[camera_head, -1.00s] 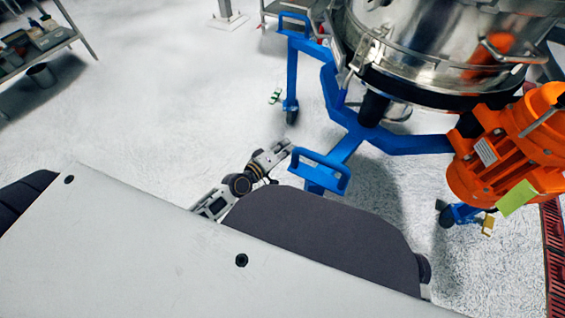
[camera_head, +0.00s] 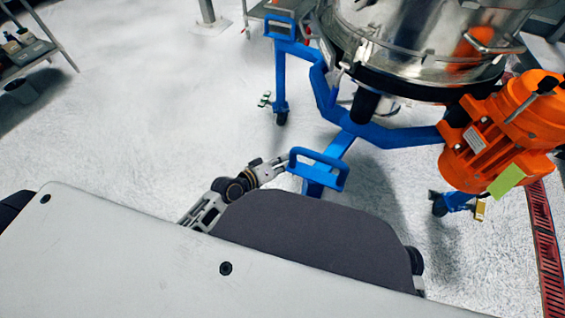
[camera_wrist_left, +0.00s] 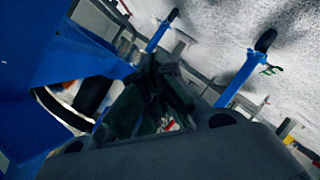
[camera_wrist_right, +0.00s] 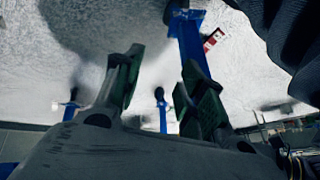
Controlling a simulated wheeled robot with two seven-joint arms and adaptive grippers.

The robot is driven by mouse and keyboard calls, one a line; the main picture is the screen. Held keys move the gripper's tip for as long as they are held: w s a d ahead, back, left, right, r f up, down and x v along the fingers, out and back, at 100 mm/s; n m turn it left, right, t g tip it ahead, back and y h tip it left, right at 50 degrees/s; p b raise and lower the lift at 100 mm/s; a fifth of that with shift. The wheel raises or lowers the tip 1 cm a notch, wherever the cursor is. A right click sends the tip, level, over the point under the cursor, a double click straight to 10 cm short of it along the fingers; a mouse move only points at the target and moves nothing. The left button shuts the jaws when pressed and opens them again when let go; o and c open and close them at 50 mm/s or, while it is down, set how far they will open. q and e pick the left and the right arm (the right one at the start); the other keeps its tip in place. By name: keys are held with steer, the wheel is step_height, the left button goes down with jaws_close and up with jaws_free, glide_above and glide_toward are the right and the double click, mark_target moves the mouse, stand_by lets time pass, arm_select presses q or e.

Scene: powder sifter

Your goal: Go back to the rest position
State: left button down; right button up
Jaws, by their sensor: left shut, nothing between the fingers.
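The powder sifter stands ahead, with a steel drum (camera_head: 420,45), an orange motor (camera_head: 500,130) and a blue wheeled frame (camera_head: 400,135). In the head view my left gripper (camera_head: 276,168) is low at the centre, close by the frame's near blue handle (camera_head: 318,168); I cannot tell whether they touch. In the left wrist view its fingers (camera_wrist_left: 160,95) are together and empty, with blue frame parts close around. My right gripper is hidden behind my body in the head view. In the right wrist view its fingers (camera_wrist_right: 162,85) are spread with nothing between them.
A shelf (camera_head: 30,55) with bottles stands at the far left, with a dark bin (camera_head: 22,92) by it. A red floor grating (camera_head: 545,250) lies at the right. The pale floor (camera_head: 150,110) left of the sifter is clear.

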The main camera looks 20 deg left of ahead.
stand_by(0.7)
